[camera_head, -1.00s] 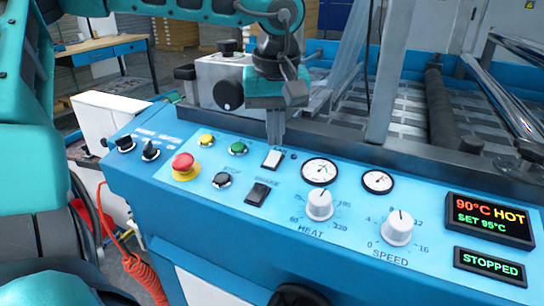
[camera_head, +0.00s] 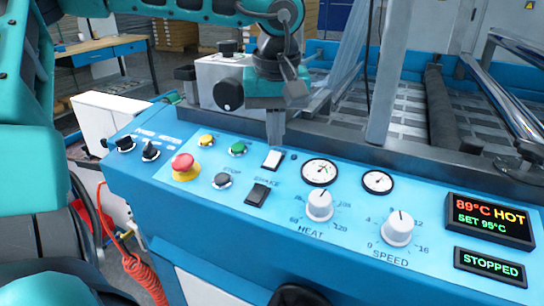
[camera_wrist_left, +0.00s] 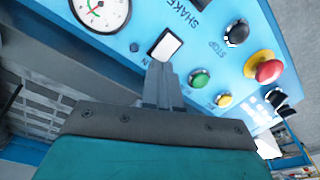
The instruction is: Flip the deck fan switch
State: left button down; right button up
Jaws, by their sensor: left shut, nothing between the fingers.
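A white rocker switch (camera_head: 272,159) sits in the blue control panel (camera_head: 300,234), and it also shows in the wrist view (camera_wrist_left: 166,45). Its label is mostly hidden behind my fingers; only the last letter, N, shows in the wrist view. My left gripper (camera_head: 275,142) points down just behind this switch, fingers closed together and empty. In the wrist view its fingertips (camera_wrist_left: 158,66) are at the switch's near edge; I cannot tell whether they touch. My right gripper is out of view.
Close by are a green button (camera_head: 237,149), a black rocker (camera_head: 257,195), a red emergency button (camera_head: 184,166) and a gauge (camera_head: 319,172). HEAT (camera_head: 319,205) and SPEED (camera_head: 397,228) knobs lie to the right. A display (camera_head: 489,221) reads 89°C HOT; another (camera_head: 490,267) reads STOPPED.

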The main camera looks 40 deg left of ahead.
aim_at(275, 154)
pick_arm(q)
jog(key=shift+f+b, duration=0.75)
jog(key=shift+f, duration=0.25)
dwell(0.8)
jog(key=shift+r, duration=0.1)
notch_tip(275, 154, up, 7)
jog(key=p, duration=0.5)
jog(key=shift+p, duration=0.4)
dwell(0.4)
